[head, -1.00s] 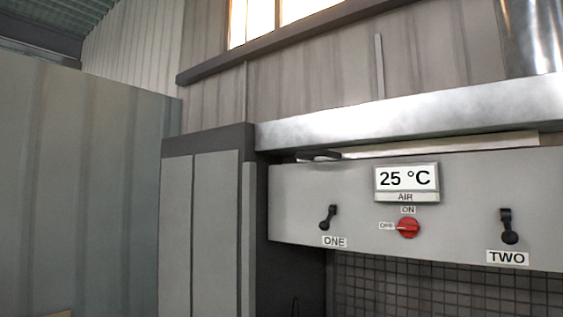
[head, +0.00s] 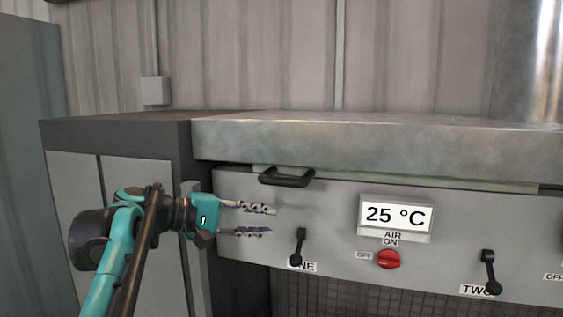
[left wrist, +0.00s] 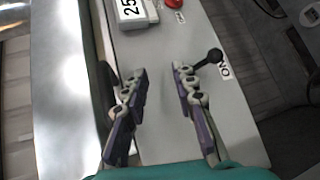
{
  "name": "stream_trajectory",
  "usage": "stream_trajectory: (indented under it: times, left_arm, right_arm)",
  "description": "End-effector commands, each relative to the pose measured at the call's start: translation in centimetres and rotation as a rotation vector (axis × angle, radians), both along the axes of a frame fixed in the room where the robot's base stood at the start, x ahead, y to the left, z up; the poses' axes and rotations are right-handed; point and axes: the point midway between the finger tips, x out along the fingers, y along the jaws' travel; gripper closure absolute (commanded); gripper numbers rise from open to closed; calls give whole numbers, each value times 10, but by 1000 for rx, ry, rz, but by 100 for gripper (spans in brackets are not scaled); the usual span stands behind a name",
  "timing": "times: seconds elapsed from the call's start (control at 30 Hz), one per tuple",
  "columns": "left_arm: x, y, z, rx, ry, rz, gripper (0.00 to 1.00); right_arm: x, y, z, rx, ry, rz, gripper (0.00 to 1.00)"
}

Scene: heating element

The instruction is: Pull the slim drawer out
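The slim drawer (head: 400,182) shows as a thin pale strip between the metal hood and the grey control panel. Its black bar handle (head: 287,180) sticks out near the left end. My left gripper (head: 259,221) is open and empty in front of the panel, below and slightly left of the handle, apart from it. In the left wrist view, the two fingers (left wrist: 161,88) are spread wide with the grey panel between and behind them. A dark shape beside one finger may be the handle, but I cannot tell. My right gripper is out of view.
Black lever ONE (head: 298,246) is just right of my left fingertips. The temperature display (head: 395,215), red AIR knob (head: 388,259) and lever TWO (head: 489,272) are farther right. A metal hood (head: 370,143) overhangs the drawer. A grey cabinet (head: 75,195) stands left.

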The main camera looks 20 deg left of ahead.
Motion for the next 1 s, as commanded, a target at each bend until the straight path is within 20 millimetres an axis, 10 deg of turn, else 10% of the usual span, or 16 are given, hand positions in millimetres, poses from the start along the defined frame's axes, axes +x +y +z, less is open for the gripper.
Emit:
stream_trajectory:
  times: [0.1,0.23,1.0]
  left_arm:
    - [9,19,59,-86,-33,13,73]
    - [13,25,80,-129,-50,14,73]
    - [64,-31,69,-135,-53,14,73]
  right_arm:
    - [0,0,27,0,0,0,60]
    - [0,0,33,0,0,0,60]
    - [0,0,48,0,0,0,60]
